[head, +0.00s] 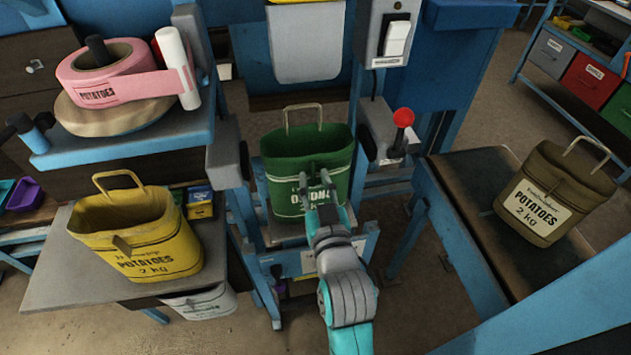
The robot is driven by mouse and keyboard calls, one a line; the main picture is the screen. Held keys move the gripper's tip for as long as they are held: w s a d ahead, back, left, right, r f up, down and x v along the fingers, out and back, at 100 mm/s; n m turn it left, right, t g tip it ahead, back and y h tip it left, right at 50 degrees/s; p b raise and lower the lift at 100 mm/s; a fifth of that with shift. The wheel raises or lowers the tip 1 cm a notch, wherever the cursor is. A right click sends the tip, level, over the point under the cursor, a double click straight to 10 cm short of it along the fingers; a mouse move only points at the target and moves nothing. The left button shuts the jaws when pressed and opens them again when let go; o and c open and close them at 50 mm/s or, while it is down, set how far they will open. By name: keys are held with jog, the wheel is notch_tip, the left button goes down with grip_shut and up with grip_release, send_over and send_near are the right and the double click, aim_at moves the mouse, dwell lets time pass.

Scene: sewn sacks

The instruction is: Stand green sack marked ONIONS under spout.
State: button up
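The green sack (284,172) stands upright and open-topped on a small platform (286,232) in the middle of the blue frame, below the grey spout (306,45). Its back handle stands up. Whether the fingers are closed on the sack's front is hard to see.
A yellow POTATOES sack (140,240) stands on the left grey table (60,275). A brown POTATOES sack (548,200) stands on the right dark bench (465,190). A red-knobbed lever (403,118) and clamp blocks flank the frame. A pink tape roll (110,78) sits upper left.

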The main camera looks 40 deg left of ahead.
jog(key=shift+r, duration=0.2)
jog(key=v, duration=1.2)
jog(key=shift+f, duration=0.1)
jog(key=s+d+f+m+t+h, duration=0.25)
jog(key=d+f, duration=0.35)
jog(key=d, duration=0.5)
jog(key=s+d+f+m+t+h, duration=0.15)
jog(key=d+f+m+h, duration=0.35)
jog(key=d, duration=0.6)
jog(key=s+d+f+m+h, duration=0.1)
jog(key=s+d+h, duration=0.2)
jog(key=s+d, duration=0.3)
jog(key=s+d+f+m+h, duration=0.1)
jog(key=s+d+f+h, duration=0.1)
jog(key=s+d, duration=0.5)
jog(key=s+h, duration=0.1)
jog(key=s, duration=0.5)
jog(key=shift+d+g, duration=0.3)
jog(key=shift+g, duration=0.1)
